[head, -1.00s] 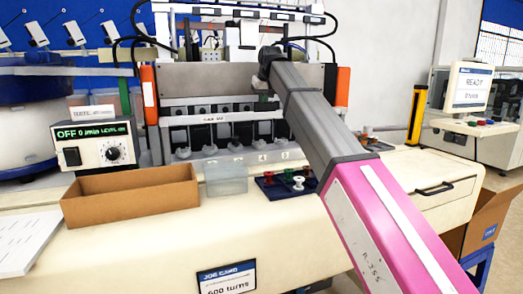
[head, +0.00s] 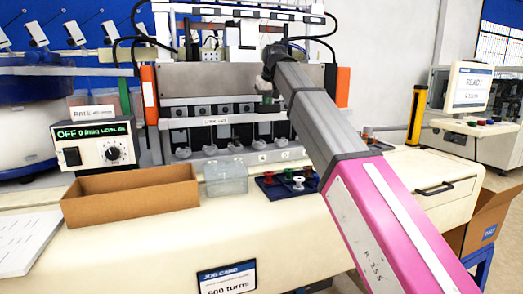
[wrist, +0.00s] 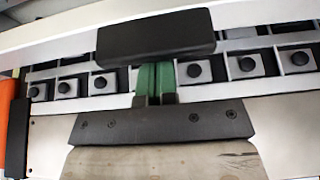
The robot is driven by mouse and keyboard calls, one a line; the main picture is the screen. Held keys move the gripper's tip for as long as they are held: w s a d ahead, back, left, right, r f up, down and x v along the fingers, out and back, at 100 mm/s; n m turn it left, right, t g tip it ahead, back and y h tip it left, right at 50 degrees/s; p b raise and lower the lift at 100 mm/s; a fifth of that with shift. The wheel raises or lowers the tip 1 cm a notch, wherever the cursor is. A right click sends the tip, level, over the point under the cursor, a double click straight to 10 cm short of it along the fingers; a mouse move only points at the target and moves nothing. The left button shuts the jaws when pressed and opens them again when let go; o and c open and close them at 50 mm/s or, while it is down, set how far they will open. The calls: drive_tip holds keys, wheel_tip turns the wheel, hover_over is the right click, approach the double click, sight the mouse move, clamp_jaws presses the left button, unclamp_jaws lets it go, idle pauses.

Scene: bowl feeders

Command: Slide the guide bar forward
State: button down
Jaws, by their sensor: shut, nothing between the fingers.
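The guide bar (head: 190,122) is a pale grey horizontal rail with a small white label, across the front of the winding machine, above several nozzles. My gripper (head: 266,99) points down at its right part, partly hidden by my arm. In the wrist view, my gripper's green fingers (wrist: 153,82) are together with nothing between them. A black block (wrist: 155,33) lies across their far end, and I cannot tell whether they touch the bar. Pale rails and dark round knobs show behind the fingers.
A cardboard tray (head: 130,204), a clear bin (head: 226,187) and a dark blue tray of spools (head: 273,190) stand on the bench before the machine. A control box (head: 98,143) is at left. Orange posts (head: 149,95) flank the rails.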

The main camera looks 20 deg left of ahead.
sight(270, 107)
drive_tip(key=shift+s+d+f, duration=1.2)
drive_tip(key=shift+s+f, duration=0.1)
drive_tip(key=shift+s, duration=0.1)
drive_tip(key=shift+w+a, duration=0.25)
drive_tip(key=shift+w, duration=0.05)
drive_tip(key=shift+w+a+r, duration=0.15)
drive_tip(key=shift+r, duration=0.4)
drive_tip(key=shift+w+a+r, duration=0.1)
drive_tip(key=shift+w+r, duration=0.05)
drive_tip(key=shift+r, duration=0.35)
drive_tip(key=r, duration=0.3)
drive_tip(key=shift+w+a+r, duration=0.25)
drive_tip(key=shift+r, duration=2.05)
